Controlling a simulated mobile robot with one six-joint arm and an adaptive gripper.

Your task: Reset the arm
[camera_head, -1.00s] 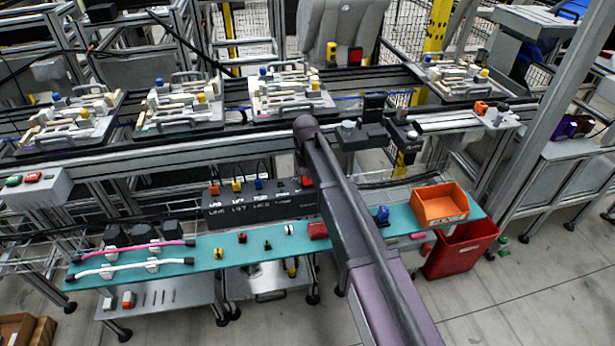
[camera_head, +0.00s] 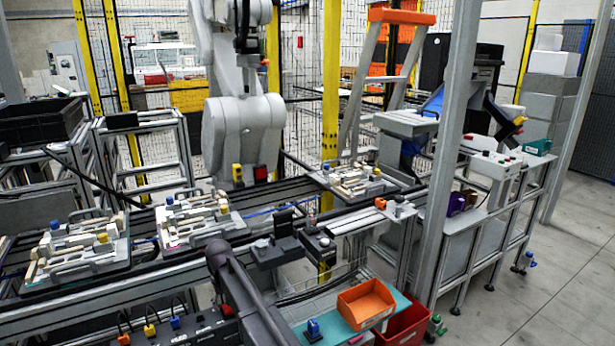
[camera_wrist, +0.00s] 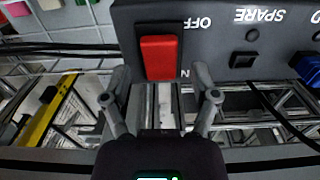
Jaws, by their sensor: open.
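My gripper (camera_wrist: 161,100) shows in the wrist view with its two fingers spread apart and nothing between them. A red rocker switch (camera_wrist: 158,58) on a dark control box (camera_wrist: 207,40) lies just beyond the fingertips, between them in the picture. The box carries the labels "OFF" and "SPARE", upside down in this view. I cannot tell whether the fingers touch the box. In the head view my arm reaches up from the bottom edge, and my gripper is not visible there.
Pallet fixtures (camera_head: 198,219) stand on the conveyor rails. An orange bin (camera_head: 366,304) sits on the teal shelf (camera_head: 327,322), beside a red bin (camera_head: 407,325). A grey post (camera_head: 452,150) rises right of them. Open floor (camera_head: 550,290) lies at the right.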

